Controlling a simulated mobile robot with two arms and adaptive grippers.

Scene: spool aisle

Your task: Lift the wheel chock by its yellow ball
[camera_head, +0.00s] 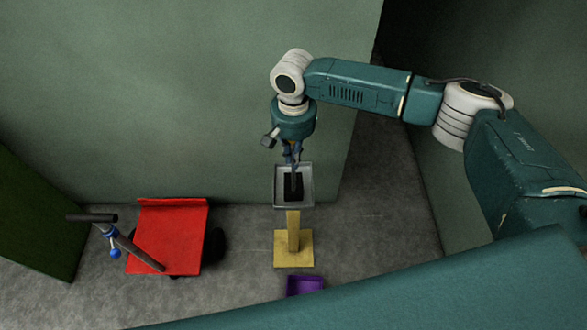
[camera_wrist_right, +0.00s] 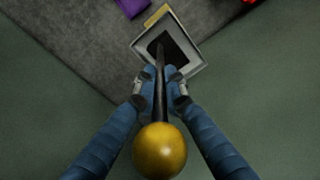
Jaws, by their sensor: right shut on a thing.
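The wheel chock (camera_head: 293,187) is a dark block with a thin upright stem. It shows over the grey tray (camera_head: 307,200) on a yellow stand; whether it touches the tray floor I cannot tell. In the right wrist view the dark block (camera_wrist_right: 172,49) lies beyond the fingertips and the yellow ball (camera_wrist_right: 160,151) is close to the camera. My right gripper (camera_head: 292,155), pointing down, is shut on the stem below the ball, with its blue fingers (camera_wrist_right: 161,76) on both sides. The ball is hidden in the head view. My left gripper is not in view.
A red cart (camera_head: 170,240) with a dark handle bar (camera_head: 92,218) and blue knob stands at the left. A purple bin (camera_head: 304,285) is on the floor before the yellow stand (camera_head: 294,252). A green wall (camera_head: 180,90) rises behind. Grey floor is clear to the stand's right.

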